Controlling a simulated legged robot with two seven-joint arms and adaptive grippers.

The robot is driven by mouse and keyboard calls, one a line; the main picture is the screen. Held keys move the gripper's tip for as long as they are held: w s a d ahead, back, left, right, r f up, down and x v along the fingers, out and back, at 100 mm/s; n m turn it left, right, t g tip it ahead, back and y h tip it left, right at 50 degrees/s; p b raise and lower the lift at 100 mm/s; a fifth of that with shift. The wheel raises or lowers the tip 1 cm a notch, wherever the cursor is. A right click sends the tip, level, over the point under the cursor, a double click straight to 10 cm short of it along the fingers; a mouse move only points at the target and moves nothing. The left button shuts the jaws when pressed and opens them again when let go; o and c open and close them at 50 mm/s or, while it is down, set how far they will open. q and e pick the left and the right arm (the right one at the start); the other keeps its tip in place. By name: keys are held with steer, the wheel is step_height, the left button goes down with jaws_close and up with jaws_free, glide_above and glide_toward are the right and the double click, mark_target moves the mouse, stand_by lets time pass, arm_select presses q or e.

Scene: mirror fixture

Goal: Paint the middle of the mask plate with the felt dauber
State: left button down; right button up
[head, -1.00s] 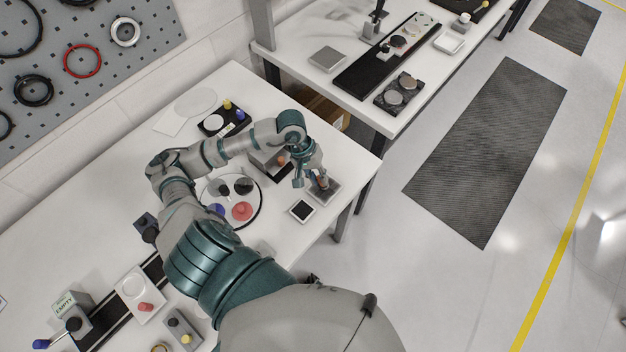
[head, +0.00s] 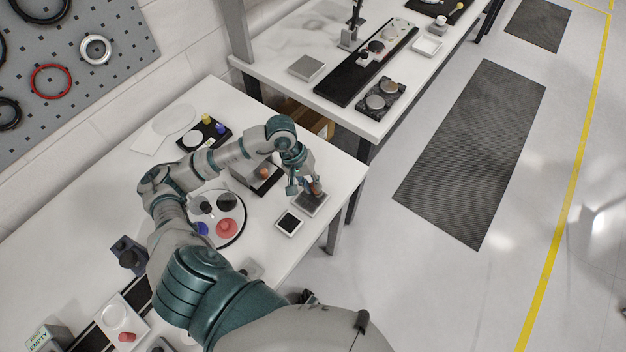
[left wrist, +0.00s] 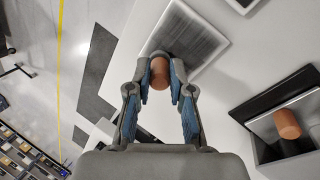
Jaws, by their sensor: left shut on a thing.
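My left gripper (head: 304,187) is shut on a brown cylindrical knob, which I take as the felt dauber (head: 316,187). In the left wrist view the dauber (left wrist: 159,72) sits between the blue-padded fingers (left wrist: 160,84). It is over the near edge of a square grey plate (head: 311,205), which also shows in that wrist view (left wrist: 200,40). Whether this is the mask plate, and whether the dauber touches it, I cannot tell. The dauber's lower end is hidden. My right gripper is not in view.
A dark-edged box with a second brown knob (left wrist: 288,124) stands beside the plate. A small white-framed black square (head: 289,223) lies in front. A round white tray (head: 238,238) with coloured and black pieces is to the left. The table's right edge is close.

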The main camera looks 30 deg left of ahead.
arm_select(q)
steer(key=shift+s+a+f+b, duration=0.15)
steer(key=shift+s+b, duration=0.3)
steer(key=shift+s, duration=0.7)
steer(key=shift+s+a+f+b, duration=0.1)
steer(key=shift+s+a+b, duration=0.25)
steer(key=shift+s, duration=0.2)
steer(key=shift+s+d+b, duration=0.1)
steer(key=shift+s+b, duration=0.7)
steer(key=shift+s, duration=0.45)
steer(key=shift+s+d, duration=0.1)
steer(key=shift+s, duration=0.15)
step_height(320, 180, up, 6)
steer(key=p, duration=0.2)
